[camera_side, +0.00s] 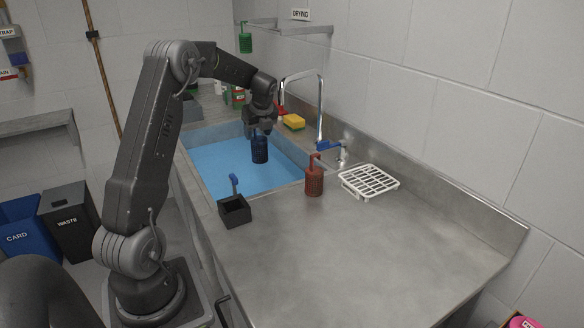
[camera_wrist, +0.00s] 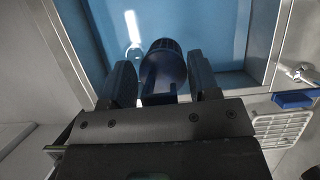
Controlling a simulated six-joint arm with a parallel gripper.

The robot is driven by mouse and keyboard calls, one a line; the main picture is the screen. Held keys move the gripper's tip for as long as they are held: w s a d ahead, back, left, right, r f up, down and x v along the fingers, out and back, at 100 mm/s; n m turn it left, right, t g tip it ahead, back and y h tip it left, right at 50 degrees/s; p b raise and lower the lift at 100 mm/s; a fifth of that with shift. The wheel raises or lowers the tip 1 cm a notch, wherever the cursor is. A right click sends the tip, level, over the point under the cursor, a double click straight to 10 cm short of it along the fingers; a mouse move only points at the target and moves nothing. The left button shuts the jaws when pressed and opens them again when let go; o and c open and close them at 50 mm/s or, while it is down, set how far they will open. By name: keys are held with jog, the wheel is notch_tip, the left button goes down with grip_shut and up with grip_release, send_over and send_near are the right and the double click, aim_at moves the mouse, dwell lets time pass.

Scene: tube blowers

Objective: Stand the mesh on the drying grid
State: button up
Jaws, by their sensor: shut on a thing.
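A dark blue cylindrical mesh (camera_side: 259,150) hangs upright from my gripper (camera_side: 261,126) over the blue sink (camera_side: 214,163). In the wrist view the mesh (camera_wrist: 165,60) sits between my gripper's fingers (camera_wrist: 162,84), which are shut on its narrow top part. I cannot tell whether its bottom touches the water. The white drying grid (camera_side: 368,182) lies on the steel counter right of the sink and looks empty. Its edge also shows at the right of the wrist view (camera_wrist: 282,128).
A red-brown mesh (camera_side: 314,180) stands between sink and grid. A black box (camera_side: 234,211) with a blue handle stands at the sink's front corner. A tap (camera_side: 320,105) rises behind the sink, near a yellow sponge (camera_side: 293,122). The counter's front (camera_side: 350,255) is clear.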

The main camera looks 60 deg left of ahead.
jog(key=s+d+r+m+t, duration=0.2)
jog(key=s+d+r+m, duration=0.25)
jog(key=d, duration=0.35)
jog(key=w+d+r+m+t+h, duration=0.1)
jog(key=w+d+r+m, duration=0.15)
jog(key=w, duration=0.35)
jog(key=w+d+r+m, duration=0.2)
jog(key=w+r, duration=0.1)
jog(key=w, duration=0.2)
jog(key=w+d, duration=0.6)
jog(key=w, duration=0.3)
jog(key=w+d+f, duration=0.7)
jog(key=d+f, duration=0.2)
jog(key=f, duration=0.2)
jog(key=shift+f, duration=0.2)
jog(key=o, duration=1.1)
